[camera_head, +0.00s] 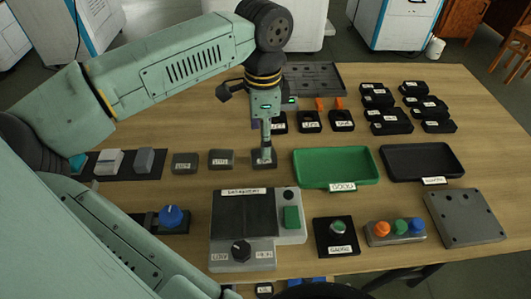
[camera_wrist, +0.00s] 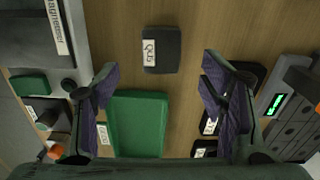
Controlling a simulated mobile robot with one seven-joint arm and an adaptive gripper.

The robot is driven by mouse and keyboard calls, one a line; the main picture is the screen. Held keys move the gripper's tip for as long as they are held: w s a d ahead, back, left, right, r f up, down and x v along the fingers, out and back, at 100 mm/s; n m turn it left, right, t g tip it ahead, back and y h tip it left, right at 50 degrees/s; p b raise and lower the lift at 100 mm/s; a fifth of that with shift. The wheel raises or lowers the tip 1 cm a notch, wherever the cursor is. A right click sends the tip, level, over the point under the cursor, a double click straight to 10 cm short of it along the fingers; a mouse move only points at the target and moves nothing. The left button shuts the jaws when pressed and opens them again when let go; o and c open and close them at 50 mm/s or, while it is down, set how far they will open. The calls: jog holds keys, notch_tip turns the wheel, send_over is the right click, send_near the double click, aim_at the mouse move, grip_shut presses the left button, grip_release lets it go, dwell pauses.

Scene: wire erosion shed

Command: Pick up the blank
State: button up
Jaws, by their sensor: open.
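A small dark grey block with a white label, which looks like the blank (camera_wrist: 170,50), lies on the wooden table. In the head view this block (camera_head: 263,162) is directly under my gripper (camera_head: 264,148), partly hidden by it. In the wrist view my gripper (camera_wrist: 160,85) has its two purple-padded fingers spread wide with nothing between them. The block shows just beyond the fingertips, roughly centred across the gap, and I see no contact. Two similar labelled blocks, one nearer (camera_head: 221,160) and one farther (camera_head: 184,163), lie in a row to its left.
A green tray (camera_head: 336,182) and a black tray (camera_head: 457,176) lie to the right. The demagnetiser (camera_head: 290,237) and button boxes (camera_head: 395,241) stand in front. Black labelled holders (camera_head: 310,127) are close behind my gripper. Bare table surrounds the block.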

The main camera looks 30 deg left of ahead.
jog(key=shift+w+f+p, duration=0.1)
jog(key=shift+f+p, duration=0.95)
jog(key=shift+f, duration=2.1)
jog(key=shift+c, duration=0.4)
grip_shut()
